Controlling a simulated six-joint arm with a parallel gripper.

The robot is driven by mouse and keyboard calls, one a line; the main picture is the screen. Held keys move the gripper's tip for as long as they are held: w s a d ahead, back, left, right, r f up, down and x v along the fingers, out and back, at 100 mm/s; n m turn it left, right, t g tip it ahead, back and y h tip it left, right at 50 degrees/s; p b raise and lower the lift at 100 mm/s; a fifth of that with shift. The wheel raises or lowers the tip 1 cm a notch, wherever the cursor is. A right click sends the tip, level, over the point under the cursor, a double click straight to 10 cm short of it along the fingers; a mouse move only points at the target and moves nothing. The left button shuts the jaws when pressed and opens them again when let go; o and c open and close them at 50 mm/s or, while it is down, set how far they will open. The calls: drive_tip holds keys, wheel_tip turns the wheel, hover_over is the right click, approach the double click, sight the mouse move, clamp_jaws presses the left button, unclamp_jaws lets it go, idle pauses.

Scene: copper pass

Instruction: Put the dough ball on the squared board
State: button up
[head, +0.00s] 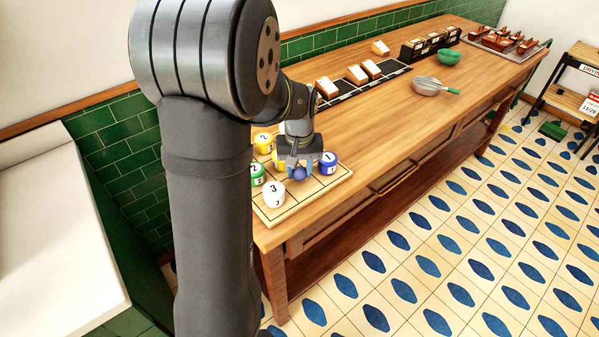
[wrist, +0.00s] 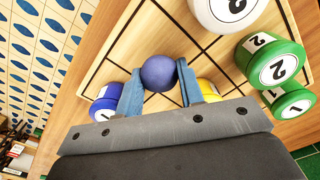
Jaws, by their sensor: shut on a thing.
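The dough ball (head: 299,174) is a small smooth blue-violet ball. It also shows in the wrist view (wrist: 158,73), between the two blue fingers. My gripper (head: 298,169) is shut on it, low over the squared board (head: 305,195). The board is pale wood with dark grid lines, and its bare squares show in the wrist view (wrist: 150,32). I cannot tell whether the ball touches the board. My arm hides part of the board's left side in the head view.
Numbered pots stand on the board around my gripper: white (head: 273,194), green (head: 257,175), blue (head: 328,163) and yellow (head: 263,143). The blue pot is close to the gripper. A whisk bowl (head: 427,87) and black trays (head: 365,85) lie farther along the wooden counter (head: 385,125).

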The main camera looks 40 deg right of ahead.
sight(299, 169)
drive_tip(key=shift+f, duration=0.65)
drive_tip(key=shift+f, duration=0.1)
drive_tip(key=o, duration=1)
wheel_tip(299, 169, up, 12)
drive_tip(key=shift+r, duration=0.15)
wheel_tip(299, 169, down, 12)
drive_tip(key=shift+r, duration=1.9)
